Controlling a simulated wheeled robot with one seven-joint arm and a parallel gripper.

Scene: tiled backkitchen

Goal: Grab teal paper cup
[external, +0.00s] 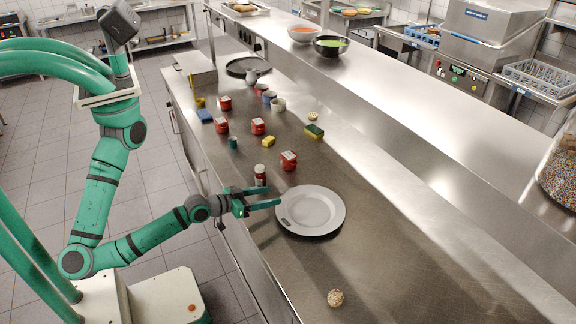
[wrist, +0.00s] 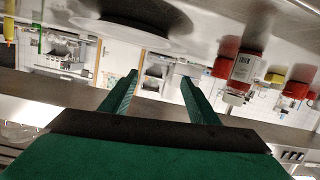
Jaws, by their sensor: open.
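The teal paper cup (external: 233,142) is a small dark teal cylinder standing on the steel counter (external: 420,250), near its left edge. My gripper (external: 272,196) is open and empty, low over the counter and nearer the camera than the cup. Its fingers point right, toward the grey plate (external: 310,210), and away from the cup. I cannot make out the cup there.
Red jars (external: 289,160) (external: 258,126), a yellow block (external: 268,141), a blue sponge (external: 205,116) and a green-yellow sponge (external: 314,131) surround the cup. A round crumbly ball (external: 335,298) lies in front. The counter's right front is clear.

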